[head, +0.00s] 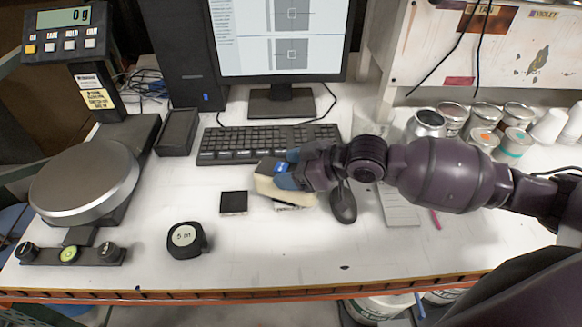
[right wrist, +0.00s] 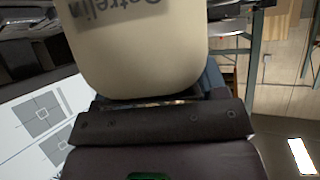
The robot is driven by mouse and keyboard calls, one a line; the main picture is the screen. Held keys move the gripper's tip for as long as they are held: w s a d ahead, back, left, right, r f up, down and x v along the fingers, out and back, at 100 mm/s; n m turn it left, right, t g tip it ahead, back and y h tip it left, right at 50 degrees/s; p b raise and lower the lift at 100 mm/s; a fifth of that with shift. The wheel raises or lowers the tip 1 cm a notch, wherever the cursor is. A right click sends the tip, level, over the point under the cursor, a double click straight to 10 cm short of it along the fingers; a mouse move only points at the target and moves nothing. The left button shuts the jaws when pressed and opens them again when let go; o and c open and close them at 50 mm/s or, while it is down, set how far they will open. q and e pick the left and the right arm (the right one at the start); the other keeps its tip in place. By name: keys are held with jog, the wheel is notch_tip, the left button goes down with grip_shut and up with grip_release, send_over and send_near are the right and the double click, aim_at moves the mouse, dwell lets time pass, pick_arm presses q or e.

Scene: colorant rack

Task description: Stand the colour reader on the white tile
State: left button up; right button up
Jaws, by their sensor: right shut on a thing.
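The colour reader (head: 268,185) is a cream and blue device near the middle of the desk in the head view. My right gripper (head: 300,172) comes in from the right and is shut on it. In the right wrist view the cream body of the reader (right wrist: 140,50), with dark lettering upside down, fills the top middle, against the gripper's dark jaw. A pale flat edge (head: 293,207) shows just below the reader and may be the white tile; it is mostly hidden. I cannot tell whether the reader touches it. My left gripper is not in view.
A black square (head: 233,202) lies left of the reader, with a round black tape (head: 187,239) nearer. The keyboard (head: 255,143) is behind and the mouse (head: 343,203) is close on the right. A scale (head: 88,180) stands left; several cans (head: 484,138) stand right. The front middle is clear.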

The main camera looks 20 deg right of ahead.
jog(key=o, duration=1.3)
jog(key=shift+f, duration=0.1)
jog(key=shift+o, duration=0.2)
jog(key=v, duration=1.2)
